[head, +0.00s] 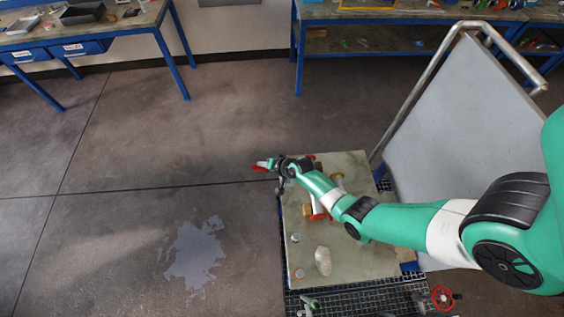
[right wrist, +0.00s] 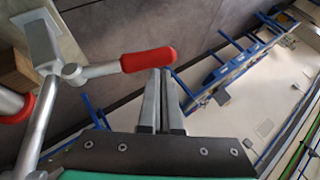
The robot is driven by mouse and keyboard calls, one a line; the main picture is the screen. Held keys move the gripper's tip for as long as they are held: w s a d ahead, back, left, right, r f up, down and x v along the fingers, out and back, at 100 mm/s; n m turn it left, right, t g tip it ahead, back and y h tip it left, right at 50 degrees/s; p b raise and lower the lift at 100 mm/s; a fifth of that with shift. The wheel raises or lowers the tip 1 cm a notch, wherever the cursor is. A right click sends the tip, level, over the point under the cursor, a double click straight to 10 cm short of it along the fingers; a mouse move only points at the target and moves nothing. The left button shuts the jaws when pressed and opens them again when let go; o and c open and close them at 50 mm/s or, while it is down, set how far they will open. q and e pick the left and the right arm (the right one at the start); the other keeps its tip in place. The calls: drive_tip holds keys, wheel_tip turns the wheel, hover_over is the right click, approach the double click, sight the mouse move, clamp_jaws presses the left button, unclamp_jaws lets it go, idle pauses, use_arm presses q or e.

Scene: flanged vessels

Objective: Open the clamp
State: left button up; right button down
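The clamp has a grey metal body (right wrist: 44,48) and a lever with a red grip (right wrist: 148,60), on the left in the right wrist view. In the head view, a red grip (head: 262,165) sticks out past the left edge of the worktop. My right gripper (right wrist: 162,75) has its two fingers close together, with nothing seen between them. Its tips are right by the free end of the red grip; whether they touch cannot be told. In the head view my right gripper (head: 281,168) hides most of the clamp.
The worktop (head: 355,255) carries a pale lump (head: 322,260) and red-ended vessel parts (head: 320,214), partly under my right arm. A grey panel with a tubular rail (head: 440,130) stands at right. Blue-legged benches (head: 85,30) stand at the back. Floor at left is clear.

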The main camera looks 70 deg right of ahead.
drive_tip(key=shift+w+a+f+b, duration=0.25)
drive_tip(key=shift+w+f+b, duration=0.25)
drive_tip(key=shift+f+b, duration=0.1)
idle(0.3)
drive_tip(key=r+p, duration=0.3)
drive_tip(key=d+r+p, duration=0.1)
drive_tip(key=r, duration=0.1)
drive_tip(key=shift+s+r+p, duration=0.25)
drive_tip(key=shift+p, duration=0.1)
drive_tip(key=s+a+r+p, duration=0.2)
drive_tip(key=s+a+r, duration=0.1)
drive_tip(key=r, duration=0.4)
drive_tip(key=shift+s+a+p, duration=0.15)
drive_tip(key=shift+a+p, duration=0.1)
drive_tip(key=shift+p, duration=0.1)
